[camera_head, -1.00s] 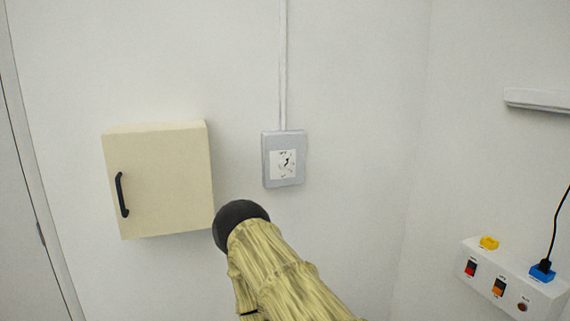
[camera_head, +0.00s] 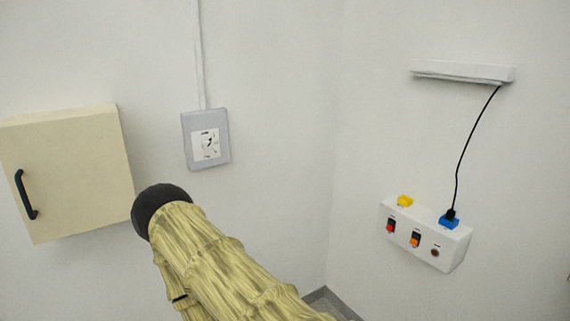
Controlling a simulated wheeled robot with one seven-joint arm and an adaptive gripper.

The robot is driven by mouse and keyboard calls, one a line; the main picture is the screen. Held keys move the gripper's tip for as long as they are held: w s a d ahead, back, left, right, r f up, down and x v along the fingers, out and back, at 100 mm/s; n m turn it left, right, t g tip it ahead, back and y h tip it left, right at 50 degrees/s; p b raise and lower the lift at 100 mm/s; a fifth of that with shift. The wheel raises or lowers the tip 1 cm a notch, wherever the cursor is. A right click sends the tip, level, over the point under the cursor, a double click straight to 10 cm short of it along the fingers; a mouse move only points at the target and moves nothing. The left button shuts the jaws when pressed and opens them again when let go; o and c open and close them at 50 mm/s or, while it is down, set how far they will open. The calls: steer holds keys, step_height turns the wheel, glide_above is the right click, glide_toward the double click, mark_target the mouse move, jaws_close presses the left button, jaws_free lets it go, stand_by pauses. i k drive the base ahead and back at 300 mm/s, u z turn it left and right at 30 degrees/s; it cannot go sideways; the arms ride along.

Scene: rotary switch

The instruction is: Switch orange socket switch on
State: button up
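The orange socket switch (camera_head: 415,241) is on the front of a white socket box (camera_head: 457,254) on the right wall. It sits between a red switch (camera_head: 391,227) and a small round dark red button or light (camera_head: 435,253). It is too small to tell its position. My arm, in a yellowish cover with a black round end, reaches up from the bottom, left of the box and well apart from it. My gripper's fingers do not show.
A yellow socket (camera_head: 405,201) and a blue socket (camera_head: 449,222) with a black plug top the box. Its cord rises to a white wall fixture (camera_head: 462,72). A grey rotary switch panel (camera_head: 206,140) and a beige cabinet (camera_head: 70,172) are on the left wall.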

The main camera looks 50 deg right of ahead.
mark_target(415, 237)
steer(key=z, duration=1.9)
steer(key=k, duration=0.65)
steer(key=u, duration=1.05)
steer(key=i, duration=1.3)
steer(key=z, duration=0.8)
